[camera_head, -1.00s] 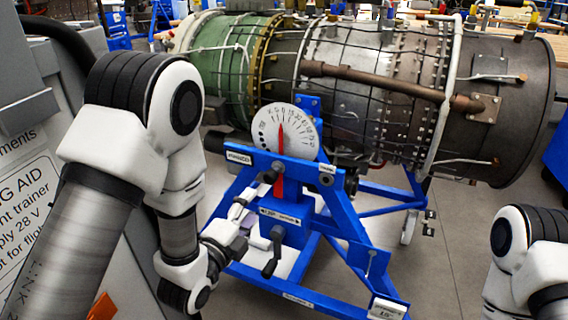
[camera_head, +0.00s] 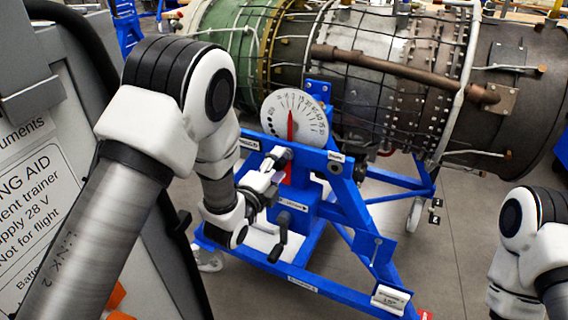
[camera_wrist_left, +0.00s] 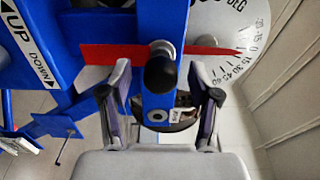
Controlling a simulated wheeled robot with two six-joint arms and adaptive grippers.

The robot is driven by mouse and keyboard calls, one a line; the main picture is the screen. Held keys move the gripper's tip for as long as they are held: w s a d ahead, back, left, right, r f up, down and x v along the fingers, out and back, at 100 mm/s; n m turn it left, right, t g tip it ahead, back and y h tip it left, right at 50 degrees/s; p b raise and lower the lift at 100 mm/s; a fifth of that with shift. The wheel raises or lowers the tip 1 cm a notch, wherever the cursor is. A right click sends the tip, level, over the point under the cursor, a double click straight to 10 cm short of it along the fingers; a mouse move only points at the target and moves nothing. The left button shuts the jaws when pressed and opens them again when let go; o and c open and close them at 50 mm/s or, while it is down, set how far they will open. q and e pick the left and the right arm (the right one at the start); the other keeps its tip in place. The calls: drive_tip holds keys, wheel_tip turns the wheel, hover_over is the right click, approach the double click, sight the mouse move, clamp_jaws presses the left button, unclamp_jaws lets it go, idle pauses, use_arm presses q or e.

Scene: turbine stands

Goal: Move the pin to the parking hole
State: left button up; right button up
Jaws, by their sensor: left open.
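The pin shows as a black knob (camera_wrist_left: 160,74) on the blue crossbar, over the red pointer, in the left wrist view. In the head view a dark knob (camera_head: 283,153) shows just beyond my left gripper (camera_head: 266,181). In the left wrist view my left gripper (camera_wrist_left: 167,88) is open, with one finger on each side of the knob; contact cannot be told. A round hole (camera_wrist_left: 157,115) shows near one end of the crossbar, and in the head view it is at the right end (camera_head: 335,167). The label (camera_head: 249,143) at the left end is too small to read surely.
The blue stand (camera_head: 352,215) carries a white dial (camera_head: 295,112) with a red pointer. A black crank handle (camera_head: 277,246) hangs below the crossbar. The turbine (camera_head: 400,85) fills the back. A grey cabinet (camera_head: 40,180) stands at the left. Grey floor is open at the right.

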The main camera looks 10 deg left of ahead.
idle(0.4)
use_arm(q)
drive_tip(key=shift+b, duration=0.4)
clamp_jaws()
